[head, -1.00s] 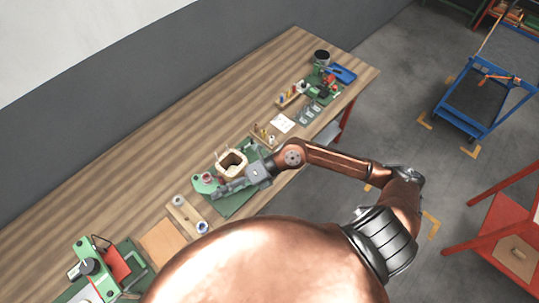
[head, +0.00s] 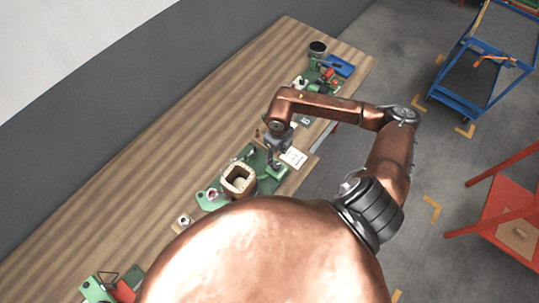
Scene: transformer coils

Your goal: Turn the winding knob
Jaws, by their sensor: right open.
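A green winding fixture (head: 207,203) stands on the wooden bench in the head view. It carries a square, copper-brown coil (head: 238,181) with a light, open middle. A small round knob (head: 212,194) sits at the fixture's left end. I take this to be the winding knob, but it is small. My right gripper (head: 275,168) hangs downward over the far right end of the fixture, beyond the coil and apart from the knob. It is open, with nothing visible in it. Its fingertips are hard to make out. My left gripper is out of view.
Beyond the gripper are a white paper (head: 294,157), a black cup (head: 317,48) and a blue tray (head: 340,66). A green machine with red parts (head: 112,288) stands at the near left. The bench's left side (head: 130,195) is clear. My copper body hides the near bench.

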